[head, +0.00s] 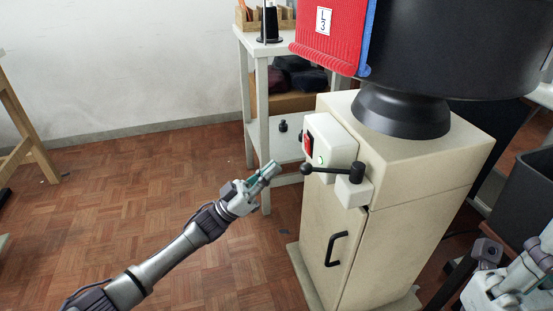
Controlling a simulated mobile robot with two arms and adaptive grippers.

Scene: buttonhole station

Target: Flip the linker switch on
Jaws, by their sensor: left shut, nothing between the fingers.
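The linker switch is a red rocker (308,143) on the left face of a white switch box (331,139). The box is fixed to the upper side of a cream cabinet (385,225). A small green spot shows beside the rocker. I cannot tell the rocker's position. My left gripper (272,169) is shut and empty, in front of the cabinet. In the picture it is left of and below the switch, apart from it. Part of my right gripper (505,283) shows at the lower right corner; its fingers are not clear.
A black lever (330,169) with ball ends sticks out just below the switch box, on a small white block (353,190). A large black drum (450,45) with red knit fabric (325,40) stands above. A white shelf table (250,90) stands behind. Open floor lies left.

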